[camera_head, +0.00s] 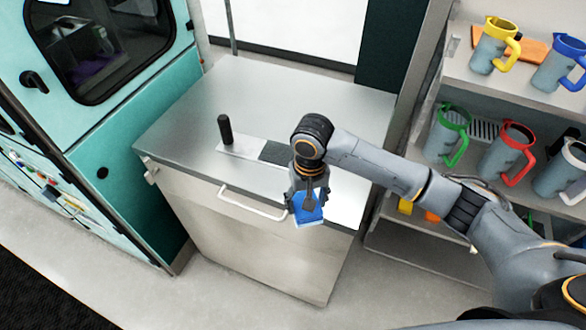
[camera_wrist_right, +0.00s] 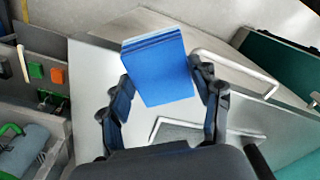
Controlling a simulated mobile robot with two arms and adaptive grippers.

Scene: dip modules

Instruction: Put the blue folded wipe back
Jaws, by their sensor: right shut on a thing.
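The blue folded wipe (camera_wrist_right: 160,72) is between the fingers of my right gripper (camera_wrist_right: 163,95) in the wrist view. My right gripper is shut on it. In the head view the wipe (camera_head: 309,212) hangs below my right gripper (camera_head: 304,198), at the front edge of the steel cabinet top, near its right corner. Part of the wipe is hidden by the fingers. My left gripper is not in view.
The steel cabinet (camera_head: 250,240) has a front handle (camera_head: 250,203). A plate with a black upright handle (camera_head: 225,129) lies on its top. A shelf at right holds several jugs with coloured handles (camera_head: 507,152). A teal machine (camera_head: 120,150) stands at left. The back of the top is clear.

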